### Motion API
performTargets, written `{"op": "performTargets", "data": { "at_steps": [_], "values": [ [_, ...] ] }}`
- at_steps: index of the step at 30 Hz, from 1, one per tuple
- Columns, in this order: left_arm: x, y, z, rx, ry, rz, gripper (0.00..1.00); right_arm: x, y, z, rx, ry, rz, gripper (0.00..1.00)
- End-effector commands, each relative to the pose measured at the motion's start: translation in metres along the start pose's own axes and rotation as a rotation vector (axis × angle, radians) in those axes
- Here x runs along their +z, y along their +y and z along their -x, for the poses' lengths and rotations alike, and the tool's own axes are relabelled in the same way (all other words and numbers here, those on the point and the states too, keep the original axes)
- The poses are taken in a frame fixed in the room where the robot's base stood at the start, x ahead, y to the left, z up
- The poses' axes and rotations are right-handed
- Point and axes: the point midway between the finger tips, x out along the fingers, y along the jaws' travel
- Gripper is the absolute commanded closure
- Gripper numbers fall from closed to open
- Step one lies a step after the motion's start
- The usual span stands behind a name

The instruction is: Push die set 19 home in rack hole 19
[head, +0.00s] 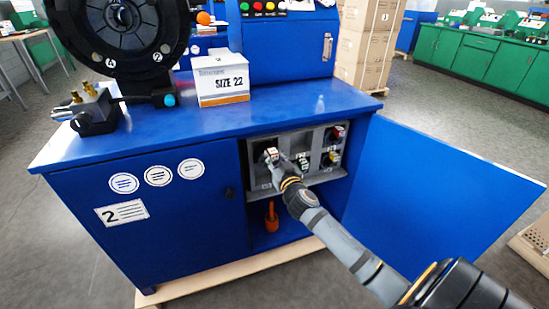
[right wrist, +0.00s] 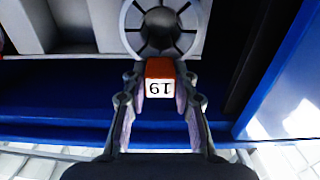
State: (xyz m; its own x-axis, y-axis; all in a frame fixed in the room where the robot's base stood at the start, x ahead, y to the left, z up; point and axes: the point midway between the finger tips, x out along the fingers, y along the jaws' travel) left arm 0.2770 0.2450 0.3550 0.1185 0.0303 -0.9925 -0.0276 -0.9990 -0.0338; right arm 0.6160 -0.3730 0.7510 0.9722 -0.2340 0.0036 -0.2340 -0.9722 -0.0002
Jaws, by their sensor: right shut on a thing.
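Die set 19 (right wrist: 160,82) shows in the right wrist view as an orange block with a white face, its number 19 upside down. My right gripper (right wrist: 160,98) is shut on this block, one finger on each side. A grey disc with dark radial slots lies directly beyond the block; I cannot tell how deep the set sits. In the head view my right gripper (head: 271,156) is at the left part of the grey rack (head: 291,142) inside the open cabinet. The gripper and arm hide most of hole 19. My left gripper is not in view.
Other die sets with red (head: 337,132) and yellow (head: 334,158) parts sit at the rack's right. The open blue door (head: 440,190) stands right of my arm. An orange tool (head: 271,217) stands below the rack. A SIZE 22 box (head: 221,78) is on top.

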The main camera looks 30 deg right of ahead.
Motion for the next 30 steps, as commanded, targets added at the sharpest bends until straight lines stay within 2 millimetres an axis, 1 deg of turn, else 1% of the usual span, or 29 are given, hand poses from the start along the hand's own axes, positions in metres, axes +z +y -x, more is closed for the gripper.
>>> {"op": "performTargets", "data": {
  "at_steps": [1,11,30],
  "values": [
    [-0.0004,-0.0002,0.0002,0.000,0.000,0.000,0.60,-0.0055,-0.0016,0.0001,-0.005,0.011,0.002,1.00],
    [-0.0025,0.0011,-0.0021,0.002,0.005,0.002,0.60,-0.0055,-0.0017,0.0083,-0.006,0.012,0.003,1.00],
    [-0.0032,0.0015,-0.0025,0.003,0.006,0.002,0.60,-0.0062,-0.0022,0.0085,-0.005,0.011,0.001,1.00]
  ]
}}
